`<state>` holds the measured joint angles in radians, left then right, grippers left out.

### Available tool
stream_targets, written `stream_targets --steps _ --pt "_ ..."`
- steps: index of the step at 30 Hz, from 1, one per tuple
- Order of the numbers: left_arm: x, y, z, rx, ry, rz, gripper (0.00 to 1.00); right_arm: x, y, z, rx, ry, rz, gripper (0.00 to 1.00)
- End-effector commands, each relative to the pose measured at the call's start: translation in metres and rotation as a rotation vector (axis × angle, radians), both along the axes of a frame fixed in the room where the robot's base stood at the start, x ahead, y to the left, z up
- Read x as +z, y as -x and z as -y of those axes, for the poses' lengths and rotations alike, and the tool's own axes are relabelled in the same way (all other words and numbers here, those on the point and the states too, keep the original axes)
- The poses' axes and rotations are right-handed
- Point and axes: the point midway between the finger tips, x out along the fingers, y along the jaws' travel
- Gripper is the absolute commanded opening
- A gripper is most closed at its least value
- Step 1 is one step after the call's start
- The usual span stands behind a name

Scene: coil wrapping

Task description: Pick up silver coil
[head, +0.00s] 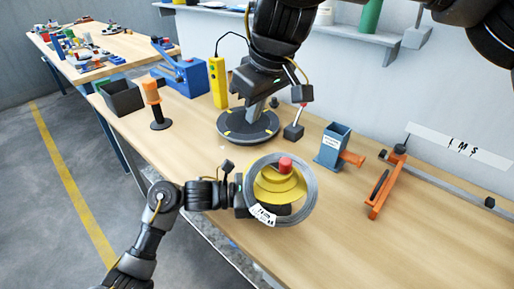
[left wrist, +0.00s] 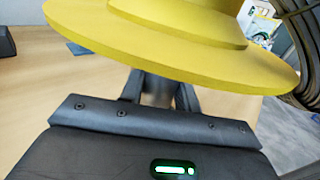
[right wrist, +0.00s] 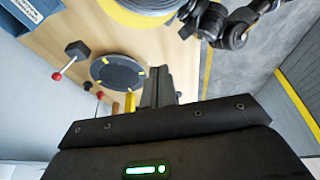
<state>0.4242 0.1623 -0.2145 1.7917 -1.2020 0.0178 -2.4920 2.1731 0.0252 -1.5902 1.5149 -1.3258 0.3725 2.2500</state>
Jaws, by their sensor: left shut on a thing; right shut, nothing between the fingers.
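The silver coil (head: 308,205) is a grey ring with a white tag. In the head view it surrounds a yellow stepped holder (head: 262,190) with a red knob. In the left wrist view the coil (left wrist: 300,50) is at the upper right, beside the holder's yellow disc (left wrist: 170,38). My left gripper (left wrist: 160,88) is shut beneath that disc, apparently on the holder's stem; the disc hides part of the grip. My right gripper (head: 257,106) is shut and empty above the black turntable (head: 262,127), which also shows in the right wrist view (right wrist: 115,72).
An orange-handled tool (head: 153,100), a yellow control box (head: 217,82) and a blue machine (head: 185,76) stand at the left. A blue holder (head: 333,143) and an orange clamp (head: 383,190) stand at the right. Bare tabletop (head: 330,245) lies at the front right.

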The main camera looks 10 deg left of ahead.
Motion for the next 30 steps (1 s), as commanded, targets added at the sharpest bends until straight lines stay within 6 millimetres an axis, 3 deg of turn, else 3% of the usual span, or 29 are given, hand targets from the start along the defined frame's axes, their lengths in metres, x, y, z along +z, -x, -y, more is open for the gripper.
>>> stream_targets --steps 5,14,28,30 --pt "0.002 -0.001 0.0 0.001 0.005 0.003 0.0 0.0 0.0 0.0 -0.106 -0.026 -0.027 0.0" --pt "0.002 0.0 0.0 0.001 0.005 0.003 0.0 -0.008 -0.001 -0.002 -0.121 -0.028 -0.032 0.0" --pt "0.002 0.0 0.0 0.001 0.005 0.003 0.0 -0.093 -0.022 -0.023 -0.12 -0.027 -0.032 0.0" --pt "0.003 -0.001 0.0 0.001 0.005 0.003 0.0 -0.094 -0.018 -0.017 -0.118 -0.028 -0.029 0.0"
